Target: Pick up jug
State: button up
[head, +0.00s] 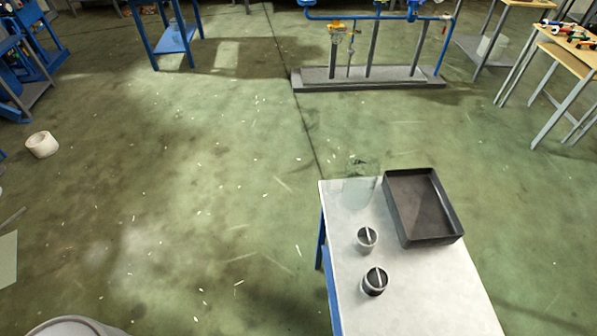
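A clear, see-through vessel (352,184), which looks like a glass jug, stands at the far left corner of the white-topped table (432,290) in the head view. Its outline is faint and I cannot make out a handle. Two small round pots with bars or handles across their tops, a grey one (367,240) and a darker one (375,282), stand nearer on the same table. My gripper is not in view.
A dark open tray (423,207) lies on the table to the right of the clear vessel. A white bucket (42,145) stands on the floor at left. A pipe rig on a grey base (368,78) and a wooden-topped table (572,52) are farther off. The floor left of the white table is mostly open.

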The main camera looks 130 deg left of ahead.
aim_at(361, 174)
jog(key=u, duration=3.75)
jog(key=i+j+z, duration=0.4)
jog(key=j, duration=0.25)
jog(key=i+j+z, duration=0.2)
jog(key=j, duration=0.15)
jog(key=i+j+z, duration=0.2)
jog(key=j, duration=0.2)
jog(key=i+j+z, duration=0.2)
jog(key=j, duration=0.2)
jog(key=i+j+z, duration=0.2)
jog(key=j, duration=0.25)
jog(key=i+j+z, duration=0.15)
jog(key=j, duration=0.3)
jog(key=i+j+z, duration=0.2)
jog(key=j, duration=0.25)
jog(key=j+z, duration=0.2)
jog(key=j, duration=0.3)
